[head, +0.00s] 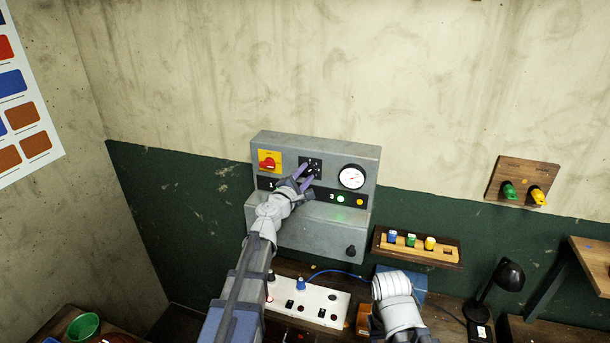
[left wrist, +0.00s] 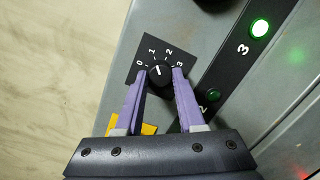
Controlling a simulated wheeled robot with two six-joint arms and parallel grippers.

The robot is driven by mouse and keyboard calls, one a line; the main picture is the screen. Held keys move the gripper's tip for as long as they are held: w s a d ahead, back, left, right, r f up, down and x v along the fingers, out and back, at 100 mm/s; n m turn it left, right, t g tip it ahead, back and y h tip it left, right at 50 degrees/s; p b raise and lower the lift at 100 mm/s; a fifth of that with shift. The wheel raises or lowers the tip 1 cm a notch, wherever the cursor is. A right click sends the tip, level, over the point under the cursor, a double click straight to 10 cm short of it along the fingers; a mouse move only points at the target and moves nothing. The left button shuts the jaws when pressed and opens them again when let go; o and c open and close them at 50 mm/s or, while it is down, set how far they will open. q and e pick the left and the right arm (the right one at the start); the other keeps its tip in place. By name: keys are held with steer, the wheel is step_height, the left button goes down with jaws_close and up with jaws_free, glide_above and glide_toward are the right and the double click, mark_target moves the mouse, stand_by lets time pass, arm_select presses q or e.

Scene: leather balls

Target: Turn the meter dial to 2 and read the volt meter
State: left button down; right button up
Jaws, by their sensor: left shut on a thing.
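The meter dial is a black knob (left wrist: 159,75) on a black plate marked 0 to 3 in the left wrist view. Its white pointer mark faces the 1 and 2 side; I cannot tell which number exactly. My left gripper (left wrist: 159,76) is shut on the knob, one purple finger on each side. In the head view the left gripper (head: 307,176) reaches the dial plate (head: 311,162) and partly covers it. The volt meter (head: 352,177) is a round white gauge to the right of the dial; its reading is too small to make out. My right gripper does not show.
The grey panel (head: 270,146) also carries a red and yellow switch (head: 269,162) and a lit green lamp (head: 340,199) by the number 3. Below are a white control box (head: 325,297), a wooden rack (head: 383,241) with coloured pieces and a black lamp (head: 508,274).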

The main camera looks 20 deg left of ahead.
arm_select(q)
steer(key=m+p, duration=0.1)
steer(key=m, duration=0.2)
steer(key=shift+d+r+m, duration=0.1)
steer(key=shift+m, duration=0.2)
steer(key=shift+s+m+g+y+p, duration=0.1)
steer(key=shift+m+g+y+p, duration=0.3)
steer(key=shift+m, duration=1.6)
steer(key=c, duration=0.5)
jaws_free()
steer(key=s, duration=0.5)
steer(key=s+a, duration=0.1)
steer(key=s, duration=0.1)
steer(key=shift+s+r, duration=0.3)
steer(key=shift+s, duration=0.05)
